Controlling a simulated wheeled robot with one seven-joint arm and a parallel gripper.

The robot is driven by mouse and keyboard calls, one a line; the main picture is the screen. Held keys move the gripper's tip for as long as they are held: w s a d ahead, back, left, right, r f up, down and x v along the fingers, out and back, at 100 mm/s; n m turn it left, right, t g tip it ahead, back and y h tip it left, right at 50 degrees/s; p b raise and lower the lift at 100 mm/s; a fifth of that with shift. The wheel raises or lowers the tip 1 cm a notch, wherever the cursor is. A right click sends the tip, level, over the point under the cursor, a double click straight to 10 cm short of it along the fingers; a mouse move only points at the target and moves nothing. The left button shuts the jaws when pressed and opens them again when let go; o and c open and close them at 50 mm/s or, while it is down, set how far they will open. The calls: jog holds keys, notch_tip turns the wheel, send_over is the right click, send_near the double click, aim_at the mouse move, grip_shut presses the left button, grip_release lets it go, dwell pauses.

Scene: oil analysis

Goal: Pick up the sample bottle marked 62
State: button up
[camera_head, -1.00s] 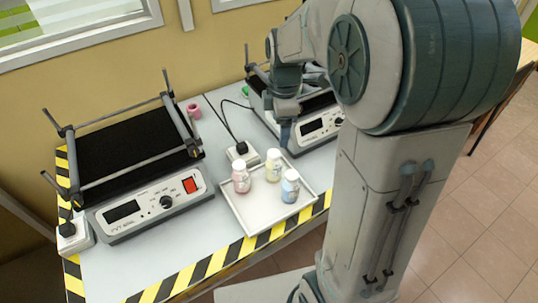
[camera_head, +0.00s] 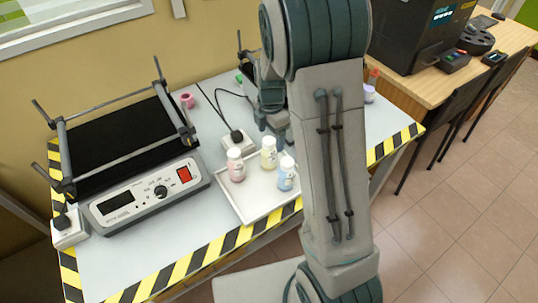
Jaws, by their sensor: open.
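Three small white-capped bottles stand upright in a white tray (camera_head: 255,208) on the table: a pink one (camera_head: 236,168), a yellow one (camera_head: 269,154) and a blue one (camera_head: 286,175). Their label numbers are too small to read, so I cannot tell which is 62. My gripper (camera_head: 268,120) is behind the tray, above the table's back part, partly hidden by my own arm. It is open and apart from the bottles. A purple bottle (camera_head: 369,93) also shows to the right of my arm, near something red; its number is not legible either.
A shaker (camera_head: 150,195) with a black platform fills the table's left. A second shaker behind my arm is mostly hidden. A white power adapter (camera_head: 236,141) with a black cable sits behind the tray. A wooden desk (camera_head: 425,85) with a black machine (camera_head: 405,32) stands right.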

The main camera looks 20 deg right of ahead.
aim_at(269, 140)
jog(key=f, duration=0.3)
jog(key=shift+s+a+f, duration=0.2)
jog(key=shift+a+f, duration=0.1)
jog(key=shift+f, duration=0.75)
jog(key=c, duration=1.2)
jog(key=shift+r, duration=0.1)
